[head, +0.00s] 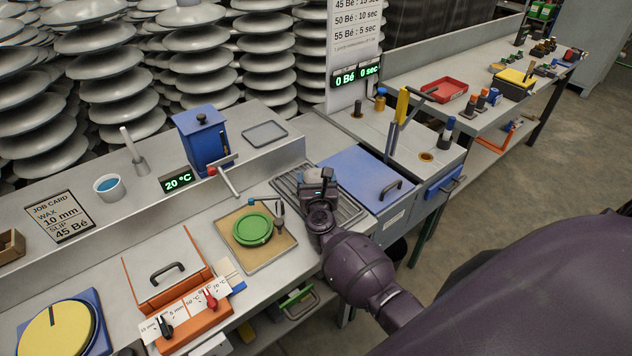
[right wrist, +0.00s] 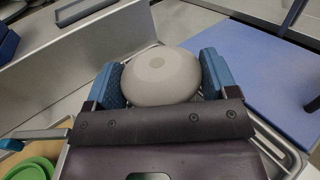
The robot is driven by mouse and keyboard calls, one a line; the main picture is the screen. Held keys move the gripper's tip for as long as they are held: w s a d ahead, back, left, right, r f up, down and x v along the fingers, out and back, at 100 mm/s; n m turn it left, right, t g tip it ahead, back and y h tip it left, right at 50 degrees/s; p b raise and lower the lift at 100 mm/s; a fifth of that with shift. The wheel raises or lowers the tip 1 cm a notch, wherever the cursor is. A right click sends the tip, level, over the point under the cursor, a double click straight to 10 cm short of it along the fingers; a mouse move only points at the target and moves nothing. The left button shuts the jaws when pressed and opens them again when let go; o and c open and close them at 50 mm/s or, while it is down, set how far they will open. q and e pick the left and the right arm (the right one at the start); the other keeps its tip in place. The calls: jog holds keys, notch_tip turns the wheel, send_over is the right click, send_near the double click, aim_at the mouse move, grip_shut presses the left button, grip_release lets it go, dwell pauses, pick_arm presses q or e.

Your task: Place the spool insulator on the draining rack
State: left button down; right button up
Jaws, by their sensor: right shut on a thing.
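The spool insulator (right wrist: 162,78) is a pale grey, rounded piece between the blue finger pads of my right gripper in the right wrist view. In the head view its pale top (head: 313,174) shows just behind the gripper. My right gripper (head: 318,186) is shut on it, over the draining rack (head: 350,210), a metal grid tray set in the bench. The rack's rim (right wrist: 287,152) also shows in the right wrist view. I cannot tell whether the insulator touches the rack; its underside is hidden. My left gripper is not in view.
A blue lid (head: 355,178) with a dark handle lies right of the rack. A green round dish (head: 252,228) on a tan board is to its left. A crank arm (head: 228,180) of the blue box (head: 203,140) reaches near the rack's back left. A raised ledge runs behind.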

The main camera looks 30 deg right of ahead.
jog(key=o, duration=1.2)
